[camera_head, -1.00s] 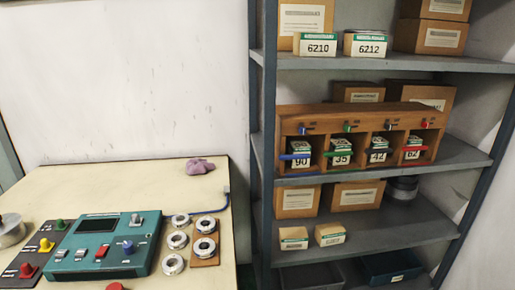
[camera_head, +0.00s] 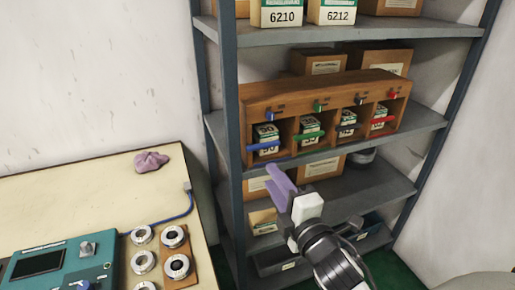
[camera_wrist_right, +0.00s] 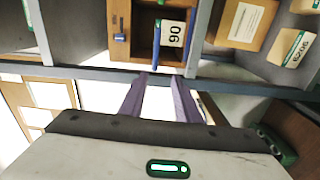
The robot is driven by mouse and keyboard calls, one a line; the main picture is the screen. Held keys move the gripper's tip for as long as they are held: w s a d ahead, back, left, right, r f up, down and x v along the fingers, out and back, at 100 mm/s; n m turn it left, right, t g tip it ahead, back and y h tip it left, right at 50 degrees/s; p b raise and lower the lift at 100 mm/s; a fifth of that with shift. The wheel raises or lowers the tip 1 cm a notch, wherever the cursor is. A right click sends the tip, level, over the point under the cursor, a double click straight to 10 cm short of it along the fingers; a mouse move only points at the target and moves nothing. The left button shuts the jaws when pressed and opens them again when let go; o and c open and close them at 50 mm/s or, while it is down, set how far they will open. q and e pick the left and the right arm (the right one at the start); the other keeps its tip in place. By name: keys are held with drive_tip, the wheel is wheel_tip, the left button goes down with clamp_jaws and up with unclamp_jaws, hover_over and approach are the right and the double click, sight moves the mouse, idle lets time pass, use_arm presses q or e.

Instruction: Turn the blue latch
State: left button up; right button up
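A wooden cabinet (camera_head: 330,88) with several open compartments stands on a shelf. A blue latch (camera_head: 268,115) is on its front above the leftmost compartment; in the right wrist view the blue latch (camera_wrist_right: 120,37) shows near the top. A blue bar (camera_head: 263,147) crosses that compartment in front of a box marked 90 (camera_wrist_right: 173,33). Another small blue latch (camera_head: 359,100) sits further right. My right gripper (camera_head: 273,178) is below and in front of the leftmost compartment, apart from the latch. In the right wrist view its purple fingers (camera_wrist_right: 160,77) are apart and empty. My left gripper is out of view.
Green (camera_head: 318,106) and red (camera_head: 394,95) latches sit on the same front. The shelf post (camera_head: 232,110) stands just left of the cabinet. Cartons fill shelves above and below. A table with a teal control panel (camera_head: 60,264) and rings is at left.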

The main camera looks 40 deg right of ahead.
sight(256, 149)
drive_tip(key=x, duration=0.7)
drive_tip(key=r+p+x, duration=0.1)
drive_tip(key=x, duration=0.2)
drive_tip(key=shift+w+d, duration=0.2)
drive_tip(key=shift+d, duration=0.05)
clamp_jaws()
